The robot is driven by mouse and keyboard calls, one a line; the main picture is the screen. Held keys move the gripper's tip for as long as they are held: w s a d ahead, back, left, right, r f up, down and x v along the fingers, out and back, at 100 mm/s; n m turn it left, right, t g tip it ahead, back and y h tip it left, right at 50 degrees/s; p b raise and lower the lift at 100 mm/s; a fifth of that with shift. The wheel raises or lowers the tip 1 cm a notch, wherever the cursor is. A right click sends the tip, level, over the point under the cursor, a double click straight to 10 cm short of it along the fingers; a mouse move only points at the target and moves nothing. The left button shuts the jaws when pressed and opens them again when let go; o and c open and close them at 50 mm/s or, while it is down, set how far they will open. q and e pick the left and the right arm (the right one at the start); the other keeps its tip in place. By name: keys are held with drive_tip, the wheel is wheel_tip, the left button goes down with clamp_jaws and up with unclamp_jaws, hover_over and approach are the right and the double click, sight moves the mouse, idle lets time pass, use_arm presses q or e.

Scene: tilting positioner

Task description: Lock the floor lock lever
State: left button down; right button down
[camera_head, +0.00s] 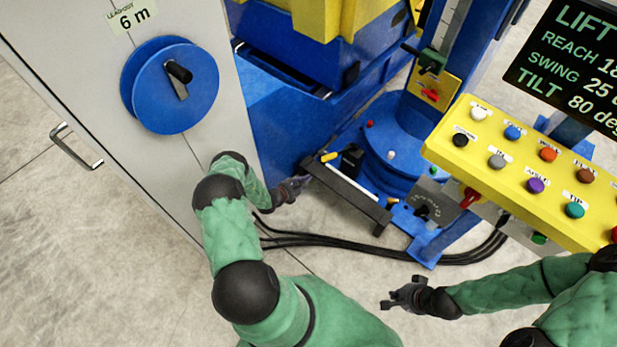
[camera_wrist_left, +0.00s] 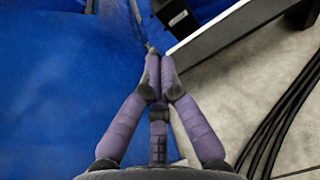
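No label in view names the floor lock lever. A short lever with a yellow grip (camera_head: 328,157) stands low by the blue machine base, beside a black block (camera_head: 351,160). My right gripper (camera_head: 388,299) is open and empty over the floor.
The dark bar (camera_head: 345,192) slants beside my left gripper; it also shows in the left wrist view (camera_wrist_left: 225,28). Black cables (camera_head: 350,246) cross the floor. A grey cabinet with a blue crank wheel (camera_head: 170,85) stands left; a yellow button panel (camera_head: 530,170) is at right.

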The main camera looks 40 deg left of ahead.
use_arm(q)
drive_tip(key=w+d+b, duration=0.2)
drive_tip(key=w+b, duration=0.2)
drive_tip(key=w, duration=0.5)
drive_tip(key=shift+w+r, duration=0.15)
drive_tip(key=shift+w, duration=0.05)
